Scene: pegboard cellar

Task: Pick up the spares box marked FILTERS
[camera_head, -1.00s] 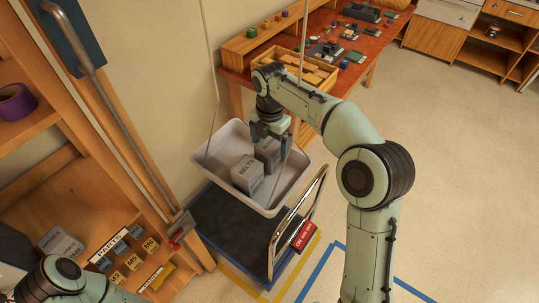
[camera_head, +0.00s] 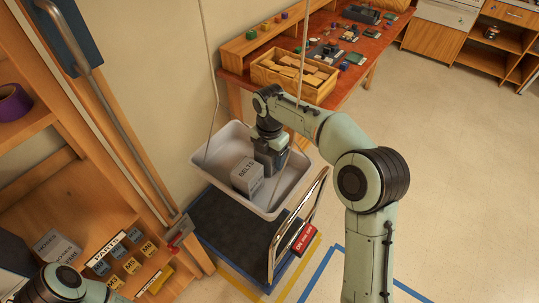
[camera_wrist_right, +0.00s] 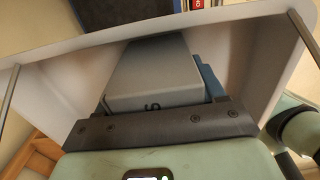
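A white tray (camera_head: 290,182) hangs on cords and holds two grey boxes. The box marked BELTS (camera_head: 246,176) stands at its front left. My right gripper (camera_head: 269,158) reaches down into the tray at the second box, just behind and right of BELTS, and mostly hides it. No FILTERS marking is readable. In the right wrist view a grey box (camera_wrist_right: 153,72) stands before the palm, with only the letter S showing and one blue-grey finger (camera_wrist_right: 212,78) beside it. Whether the fingers grip the box is unclear. My left gripper is out of view; only its arm shows at lower left.
A cart with a dark deck (camera_head: 225,225) and a metal handle stands under the tray. A shelf at left holds a grey box (camera_head: 57,247) and labelled parts bins (camera_head: 130,265). A red workbench (camera_head: 340,45) with a wooden crate (camera_head: 265,76) stands behind. Floor at right is clear.

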